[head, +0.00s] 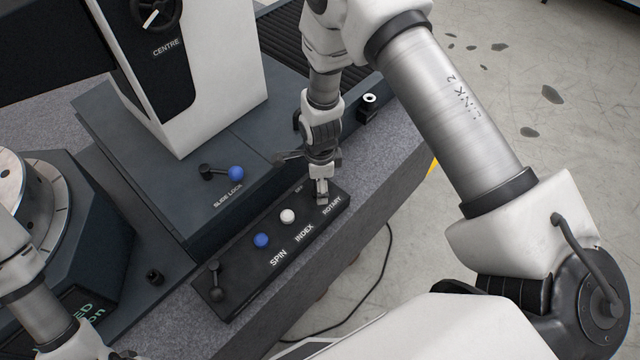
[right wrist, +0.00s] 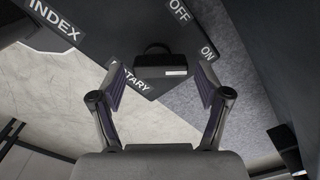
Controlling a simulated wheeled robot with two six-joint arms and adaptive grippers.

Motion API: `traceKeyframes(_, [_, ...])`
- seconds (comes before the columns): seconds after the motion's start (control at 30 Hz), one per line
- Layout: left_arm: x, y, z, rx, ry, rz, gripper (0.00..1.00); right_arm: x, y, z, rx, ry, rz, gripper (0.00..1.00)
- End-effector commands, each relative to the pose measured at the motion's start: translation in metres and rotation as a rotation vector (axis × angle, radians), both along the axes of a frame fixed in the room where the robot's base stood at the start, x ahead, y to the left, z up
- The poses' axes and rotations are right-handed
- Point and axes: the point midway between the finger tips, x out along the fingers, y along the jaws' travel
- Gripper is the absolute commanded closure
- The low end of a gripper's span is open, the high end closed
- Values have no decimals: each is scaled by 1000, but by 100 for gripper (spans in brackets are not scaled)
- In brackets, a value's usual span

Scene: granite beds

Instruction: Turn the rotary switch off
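The black rotary switch knob (right wrist: 160,62) stands on the dark control panel, near the ROTARY, OFF and ON labels. A pale mark on its face sits right of centre, on the side of the ON label. My right gripper (right wrist: 159,72) is open, with one finger on each side of the knob and a gap to it on both sides. In the head view my right gripper (head: 321,192) is over the far right end of the panel (head: 245,282) and mostly hides the knob. My left arm shows at the lower left; its gripper is out of view.
Beside the knob on the panel are a white INDEX button (head: 287,216), a blue SPIN button (head: 261,240) and a black lever (head: 215,281). A blue-knobbed slide lock lever (head: 235,173) is behind. A black fitting (head: 369,106) stands on the granite (head: 395,160).

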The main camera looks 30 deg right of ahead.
Motion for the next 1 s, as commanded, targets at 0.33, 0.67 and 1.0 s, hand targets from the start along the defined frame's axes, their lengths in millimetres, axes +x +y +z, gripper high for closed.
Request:
traceKeyframes(0.33, [0, 0, 0, 0, 0, 0, 100, 0, 0, 0, 0, 1, 3, 79])
traceKeyframes(0.67, [0, 0, 0, 0, 0, 0, 100, 0, 0, -1, -1, 1, 94, 79])
traceKeyframes(1.0, [0, 0, 1, 0, 0, 0, 100, 1, 1, -1, -1, 1, 356, 79])
